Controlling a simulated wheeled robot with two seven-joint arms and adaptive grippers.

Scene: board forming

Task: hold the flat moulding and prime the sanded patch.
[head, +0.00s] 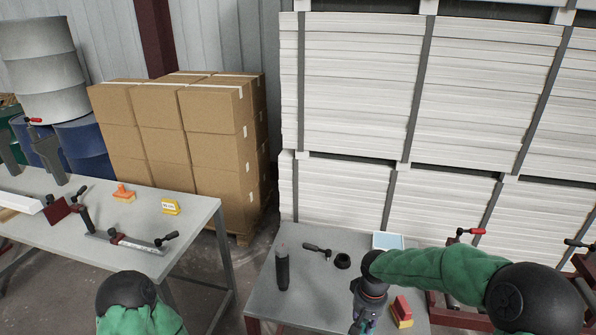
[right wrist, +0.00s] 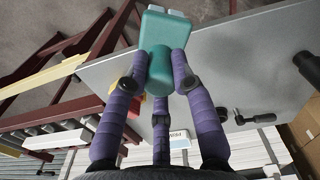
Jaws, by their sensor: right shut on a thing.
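My right gripper (head: 370,318) is low in the head view, over the front of the right-hand table. In the right wrist view its purple fingers (right wrist: 160,72) are shut on the round grip of a teal applicator (right wrist: 160,65). The applicator's flat pale-edged head (right wrist: 166,22) points away from the palm. A pale blue tray (head: 388,241) stands behind my right wrist; a labelled white edge, perhaps its side, shows in the right wrist view (right wrist: 180,139). A white strip (head: 18,203), perhaps the moulding, lies at the far left. No sanded patch can be made out. My left gripper is out of view.
The right table (head: 262,292) holds a dark cylinder (head: 282,268), a small black-handled tool (head: 317,249) and a red-and-yellow block (head: 402,310). The left table (head: 195,222) carries a bar clamp (head: 125,240) and small blocks (head: 124,193). Stacked white boards (head: 350,90) stand behind.

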